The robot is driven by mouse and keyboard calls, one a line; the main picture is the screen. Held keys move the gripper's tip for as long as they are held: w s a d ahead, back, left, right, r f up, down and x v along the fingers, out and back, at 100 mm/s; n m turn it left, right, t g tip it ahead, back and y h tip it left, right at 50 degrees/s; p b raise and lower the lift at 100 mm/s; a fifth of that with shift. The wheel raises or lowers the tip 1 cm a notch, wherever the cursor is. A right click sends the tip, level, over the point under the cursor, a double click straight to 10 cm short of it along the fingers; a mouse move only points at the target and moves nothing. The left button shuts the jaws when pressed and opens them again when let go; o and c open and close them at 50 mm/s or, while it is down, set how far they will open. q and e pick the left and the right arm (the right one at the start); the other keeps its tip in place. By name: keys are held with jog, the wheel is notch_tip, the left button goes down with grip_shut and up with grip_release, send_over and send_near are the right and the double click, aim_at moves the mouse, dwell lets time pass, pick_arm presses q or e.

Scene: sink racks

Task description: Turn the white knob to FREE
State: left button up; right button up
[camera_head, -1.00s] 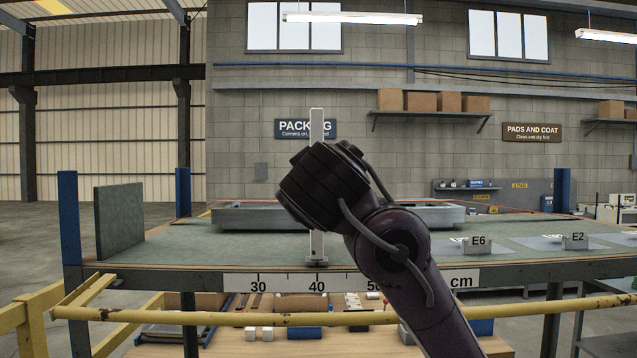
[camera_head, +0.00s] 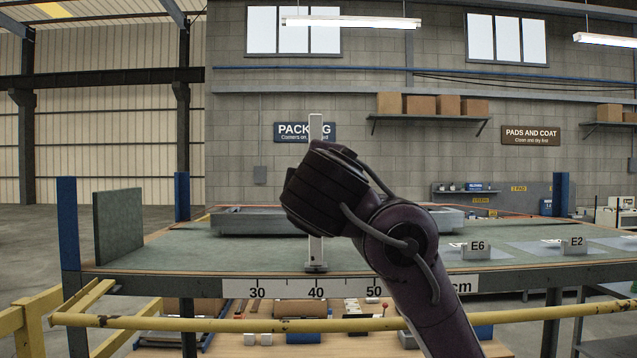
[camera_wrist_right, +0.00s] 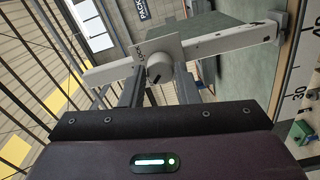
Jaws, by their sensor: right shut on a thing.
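The white knob (camera_wrist_right: 158,70) shows in the right wrist view, round with a dark mark on its face. The plate is fixed to a white post (camera_wrist_right: 225,40), which stands upright on the bench in the head view (camera_head: 316,249). My right gripper (camera_wrist_right: 158,82) is shut on the knob, one finger on each side. In the head view my right wrist hides the knob and the middle of the post. My left gripper is not in view.
The post stands at the front edge of a green-topped bench (camera_head: 190,246), above a centimetre scale (camera_head: 350,286). A grey tray (camera_head: 250,221) lies behind it. A yellow rail (camera_head: 230,325) runs in front. Plates E6 (camera_head: 478,248) and E2 (camera_head: 574,244) stand to the right.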

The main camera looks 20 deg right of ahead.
dwell(0.5)
jog(key=o, duration=1)
jog(key=shift+c, duration=0.2)
jog(key=b+v, duration=0.3)
jog(key=v, duration=0.4)
jog(key=shift+s, duration=0.4)
jog(key=shift+a, duration=0.1)
